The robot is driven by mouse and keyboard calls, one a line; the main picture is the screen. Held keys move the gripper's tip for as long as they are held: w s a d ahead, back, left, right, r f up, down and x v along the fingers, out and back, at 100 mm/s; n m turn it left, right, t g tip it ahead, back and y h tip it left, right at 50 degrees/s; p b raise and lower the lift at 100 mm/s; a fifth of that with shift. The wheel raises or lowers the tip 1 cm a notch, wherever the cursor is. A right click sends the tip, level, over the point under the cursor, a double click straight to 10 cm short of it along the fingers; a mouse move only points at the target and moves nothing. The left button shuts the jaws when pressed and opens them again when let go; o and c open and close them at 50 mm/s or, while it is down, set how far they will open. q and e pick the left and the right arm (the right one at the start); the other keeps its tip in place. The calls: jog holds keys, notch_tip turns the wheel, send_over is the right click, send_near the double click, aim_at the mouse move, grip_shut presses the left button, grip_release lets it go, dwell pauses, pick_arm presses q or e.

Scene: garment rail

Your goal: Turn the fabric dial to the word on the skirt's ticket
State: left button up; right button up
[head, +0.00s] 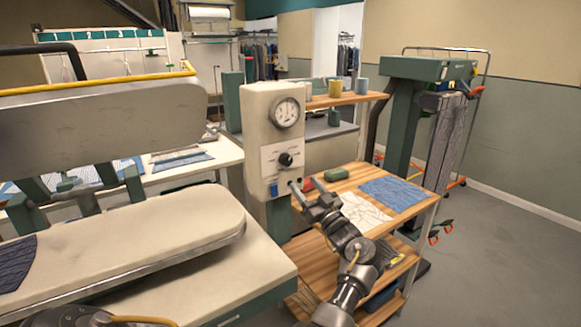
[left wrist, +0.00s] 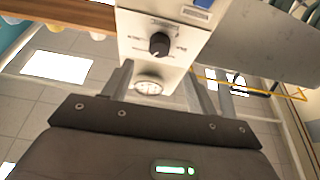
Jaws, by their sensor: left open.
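The fabric dial (head: 285,159) is a black round knob on the pale panel of the upright control box (head: 259,120). It also shows in the left wrist view (left wrist: 158,43), seen upside down; the words around it are too small to read. My left gripper (head: 301,186) is open and empty, just below and right of the dial in the head view. In the left wrist view its two fingers (left wrist: 158,68) stand apart, pointing towards the panel, with the dial beyond them. Dark blue fabric (head: 15,262) lies on the padded board; I cannot tell if it is the skirt. No ticket can be made out.
A round gauge (head: 286,112) sits above the dial and a blue switch (head: 274,189) below it. The padded pressing board (head: 130,240) fills the left. A wooden table (head: 345,180) with blue cloth stands right of the box. Open floor lies at far right.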

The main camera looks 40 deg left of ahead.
aim_at(288, 163)
pick_arm(q)
jog(key=p+x, duration=0.2)
jog(key=x, duration=0.7)
jog(key=shift+w+a+p, duration=0.1)
jog(key=shift+a+p, duration=0.2)
jog(key=shift+p, duration=0.05)
